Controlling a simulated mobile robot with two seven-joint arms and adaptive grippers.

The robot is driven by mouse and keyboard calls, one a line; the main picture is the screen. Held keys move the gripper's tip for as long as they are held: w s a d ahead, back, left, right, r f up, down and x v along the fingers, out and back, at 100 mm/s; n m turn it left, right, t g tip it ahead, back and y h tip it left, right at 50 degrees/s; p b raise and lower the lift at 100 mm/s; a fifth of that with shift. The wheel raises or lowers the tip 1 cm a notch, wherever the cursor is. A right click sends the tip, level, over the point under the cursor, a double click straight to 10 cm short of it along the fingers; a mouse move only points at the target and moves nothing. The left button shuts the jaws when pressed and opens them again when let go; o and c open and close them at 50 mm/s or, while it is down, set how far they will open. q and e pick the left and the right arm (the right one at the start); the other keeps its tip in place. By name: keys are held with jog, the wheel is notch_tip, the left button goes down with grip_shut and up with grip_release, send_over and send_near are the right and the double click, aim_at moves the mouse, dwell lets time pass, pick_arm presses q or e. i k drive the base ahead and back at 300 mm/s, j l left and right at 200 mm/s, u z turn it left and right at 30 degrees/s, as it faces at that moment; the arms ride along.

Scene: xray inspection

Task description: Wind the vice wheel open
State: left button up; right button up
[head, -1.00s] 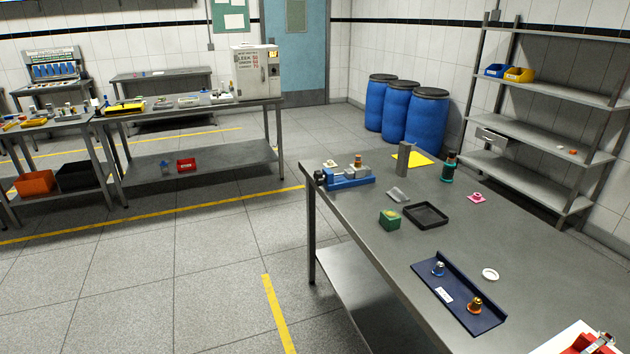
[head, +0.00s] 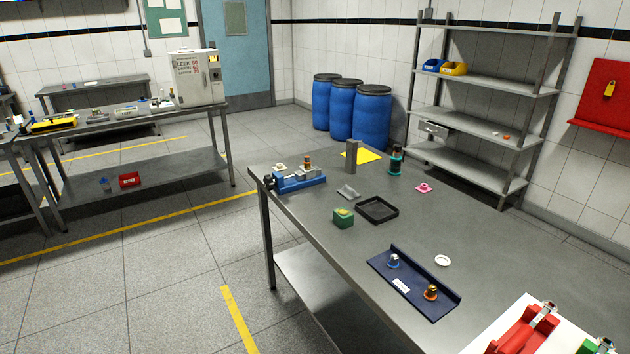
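The blue vice (head: 299,180) sits at the far left corner of the grey steel table (head: 330,225). Its dark wheel (head: 270,182) is at its left end, near the table's left edge. A small brass and dark part (head: 308,162) stands at the vice's grey jaw area; whether it is clamped is too small to tell. Neither of my grippers is in the head view.
A green block (head: 343,218), black tray (head: 377,201), grey post (head: 352,157) and navy fixture (head: 412,276) stand on the table. Red and green items (head: 525,330) lie at its near right. Blue drums (head: 372,113) and a shelf rack (head: 487,120) stand behind. Open floor (head: 130,275) lies to the left.

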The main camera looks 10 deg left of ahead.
aim_at(269, 182)
jog(key=i+j+z, duration=0.1)
jog(key=j+z, duration=0.15)
jog(key=i+j+z, duration=0.1)
jog(key=j+z, duration=0.35)
jog(key=j, duration=0.25)
jog(key=i+j+z, duration=0.15)
jog(key=j, duration=0.4)
jog(key=j+z, duration=0.15)
jog(key=j, duration=0.35)
jog(key=j+z, duration=0.2)
jog(key=j, duration=1.95)
